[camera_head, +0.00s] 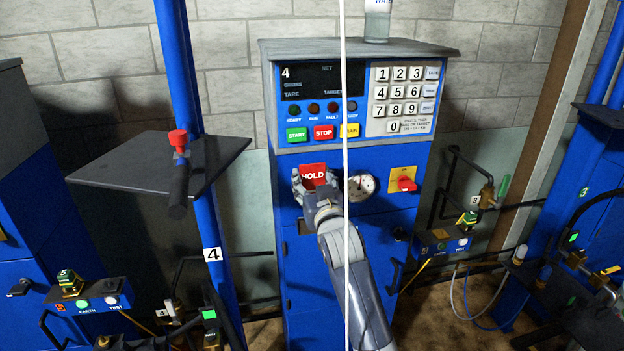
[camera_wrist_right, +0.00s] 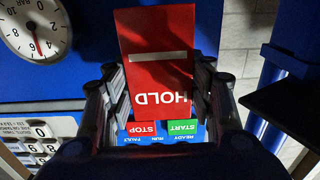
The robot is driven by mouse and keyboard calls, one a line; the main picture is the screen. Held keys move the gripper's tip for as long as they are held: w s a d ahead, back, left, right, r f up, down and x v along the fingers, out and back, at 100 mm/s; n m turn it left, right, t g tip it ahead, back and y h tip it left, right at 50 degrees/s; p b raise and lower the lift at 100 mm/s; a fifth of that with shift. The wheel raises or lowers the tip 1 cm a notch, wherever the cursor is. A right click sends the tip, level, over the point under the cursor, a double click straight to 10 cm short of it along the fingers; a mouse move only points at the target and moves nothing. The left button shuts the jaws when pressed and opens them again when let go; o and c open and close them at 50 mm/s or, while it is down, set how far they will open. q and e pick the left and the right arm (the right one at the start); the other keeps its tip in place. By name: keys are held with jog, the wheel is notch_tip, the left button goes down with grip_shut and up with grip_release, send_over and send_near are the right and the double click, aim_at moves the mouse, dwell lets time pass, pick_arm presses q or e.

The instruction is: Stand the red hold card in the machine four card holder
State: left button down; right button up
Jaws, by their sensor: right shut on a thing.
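The red hold card (camera_head: 313,173) is upright in front of the blue machine four cabinet (camera_head: 300,265), just below its red STOP button. My right gripper (camera_head: 316,187) is shut on the card, with its fingers at the card's two sides. In the right wrist view the red card (camera_wrist_right: 158,30) fills the middle, with a pale slit and the word HOLD upside down, between the fingers of my gripper (camera_wrist_right: 158,80). I cannot make out the card holder; the card and hand may hide it. My left gripper is not in view.
A round gauge (camera_head: 361,185) and a red knob on a yellow plate (camera_head: 404,181) are right of the hand. A dark shelf (camera_head: 110,165) stands out at left beside a blue post. A thin white vertical line (camera_head: 343,80) crosses the head view. A bottle (camera_head: 377,25) stands on top.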

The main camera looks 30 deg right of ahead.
dwell(0.3)
jog(key=shift+r+p, duration=0.1)
jog(key=shift+p, duration=0.3)
jog(key=shift+f+b, duration=1.1)
jog(key=shift+f, duration=0.55)
jog(key=shift+f+b, duration=0.9)
jog(key=shift+f, duration=0.8)
jog(key=shift+f+b, duration=0.45)
jog(key=shift+f, duration=0.45)
jog(key=o, duration=1.1)
jog(key=shift+c, duration=0.2)
